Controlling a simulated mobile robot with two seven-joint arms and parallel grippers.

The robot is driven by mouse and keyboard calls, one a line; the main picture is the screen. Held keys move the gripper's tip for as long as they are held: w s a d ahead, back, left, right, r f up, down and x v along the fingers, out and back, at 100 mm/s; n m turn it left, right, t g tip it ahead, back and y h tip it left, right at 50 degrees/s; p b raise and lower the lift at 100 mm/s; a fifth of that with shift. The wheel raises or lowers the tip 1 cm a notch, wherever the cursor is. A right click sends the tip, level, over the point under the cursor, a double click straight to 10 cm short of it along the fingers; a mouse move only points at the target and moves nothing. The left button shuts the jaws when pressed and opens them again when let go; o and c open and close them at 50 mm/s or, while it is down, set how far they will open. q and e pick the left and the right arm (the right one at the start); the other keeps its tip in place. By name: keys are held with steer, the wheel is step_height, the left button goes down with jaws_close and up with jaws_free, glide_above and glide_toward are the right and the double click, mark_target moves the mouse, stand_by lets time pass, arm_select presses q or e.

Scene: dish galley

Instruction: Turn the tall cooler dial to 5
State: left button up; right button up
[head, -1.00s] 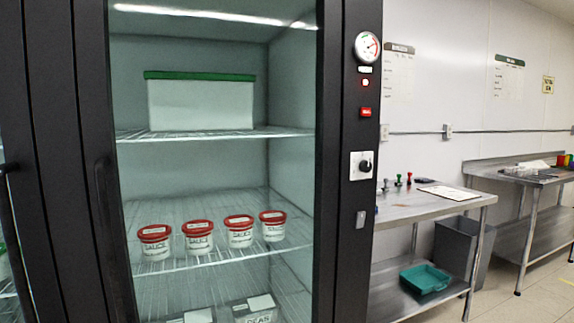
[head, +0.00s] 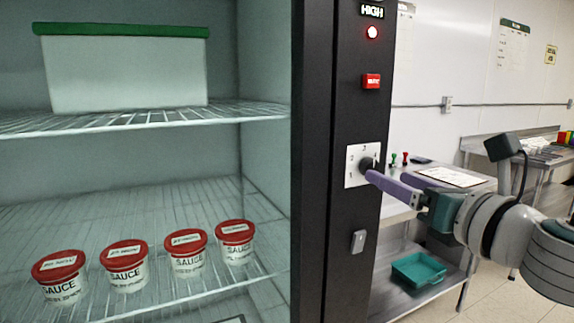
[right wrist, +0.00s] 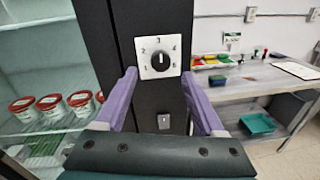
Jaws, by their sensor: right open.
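The cooler dial is a black round knob (right wrist: 160,61) on a white plate (head: 353,178) with numbers 1 to 5 around it. In the right wrist view its white mark points about straight up, near 3. My right gripper (right wrist: 160,75) is open, with its two purple fingers either side of the knob in that view. In the head view the right gripper (head: 370,174) reaches in from the right and its fingertips are close to the knob, partly covering it. I cannot tell if they touch it. My left gripper is not in view.
Sauce tubs (head: 124,266) sit inside. A steel table with a teal bin (head: 418,270) stands to the right, near my arm.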

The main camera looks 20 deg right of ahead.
mark_target(368, 167)
steer(key=shift+w, duration=2.4)
steer(key=shift+d, duration=0.1)
jaws_close()
